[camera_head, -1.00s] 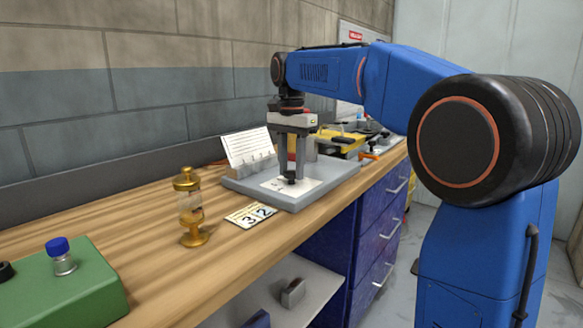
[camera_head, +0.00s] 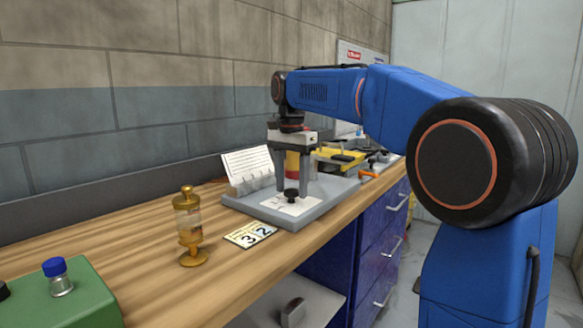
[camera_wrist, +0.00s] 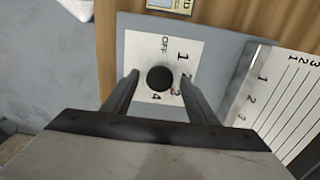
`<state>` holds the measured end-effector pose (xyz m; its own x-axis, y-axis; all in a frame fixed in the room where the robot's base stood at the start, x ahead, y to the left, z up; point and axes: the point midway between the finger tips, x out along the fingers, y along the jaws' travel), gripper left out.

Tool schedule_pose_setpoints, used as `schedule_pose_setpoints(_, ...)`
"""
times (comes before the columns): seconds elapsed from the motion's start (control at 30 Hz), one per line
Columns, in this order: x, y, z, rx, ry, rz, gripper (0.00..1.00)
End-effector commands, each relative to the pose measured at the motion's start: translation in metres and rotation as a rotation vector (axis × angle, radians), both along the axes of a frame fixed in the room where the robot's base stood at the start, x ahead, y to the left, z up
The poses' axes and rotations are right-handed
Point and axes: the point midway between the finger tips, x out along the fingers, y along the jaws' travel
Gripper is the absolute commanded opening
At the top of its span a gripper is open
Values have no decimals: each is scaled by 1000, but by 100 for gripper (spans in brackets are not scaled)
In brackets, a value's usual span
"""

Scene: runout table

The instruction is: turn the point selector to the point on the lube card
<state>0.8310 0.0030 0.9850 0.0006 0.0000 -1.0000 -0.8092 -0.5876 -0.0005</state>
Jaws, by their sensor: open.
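The point selector is a round black knob (camera_head: 291,194) on a white dial plate (camera_head: 302,207); it also shows in the wrist view (camera_wrist: 160,78). The plate reads OFF and numbers 1 to 4 around the knob. Where the knob points is too small to tell; a reddish spot shows near the 3. My gripper (camera_head: 292,190) is open above the plate, and in the wrist view its two fingers (camera_wrist: 158,88) stand on either side of the knob, apart from it.
The plate sits on a grey base (camera_head: 262,213) with a tilted white chart (camera_head: 247,164) behind it. A brass oiler (camera_head: 189,228) stands left of the card. Yellow equipment (camera_head: 340,157) lies beyond the base.

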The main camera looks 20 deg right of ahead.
Motion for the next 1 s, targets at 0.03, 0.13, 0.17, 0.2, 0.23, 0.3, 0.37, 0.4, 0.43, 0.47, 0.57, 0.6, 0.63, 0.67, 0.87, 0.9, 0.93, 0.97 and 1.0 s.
schedule_pose_setpoints(0.03,1,0,4,0,-2,0,53)
schedule_pose_setpoints(0.13,1,0,16,0,-2,0,53)
schedule_pose_setpoints(0.17,1,0,21,0,-4,0,53)
schedule_pose_setpoints(0.2,1,0,28,1,-3,0,53)
schedule_pose_setpoints(0.23,1,0,34,0,-4,0,53)
schedule_pose_setpoints(0.3,1,0,48,0,-4,0,53)
schedule_pose_setpoints(0.37,1,0,60,0,-4,0,53)
schedule_pose_setpoints(0.4,1,0,68,0,-4,0,53)
schedule_pose_setpoints(0.43,1,0,74,0,-2,0,53)
schedule_pose_setpoints(0.47,1,0,80,0,-4,0,53)
schedule_pose_setpoints(0.57,1,0,100,0,-4,0,53)
schedule_pose_setpoints(0.6,1,0,107,0,-4,0,53)
schedule_pose_setpoints(0.63,1,0,113,0,-4,0,53)
schedule_pose_setpoints(0.67,1,0,118,0,-2,0,53)
schedule_pose_setpoints(0.87,1,0,149,0,-4,0,53)
schedule_pose_setpoints(0.9,1,0,153,0,-4,0,53)
schedule_pose_setpoints(0.93,1,0,156,1,-4,0,53)
schedule_pose_setpoints(0.97,1,0,159,1,-4,0,53)
schedule_pose_setpoints(1.0,1,0,162,1,-4,0,53)
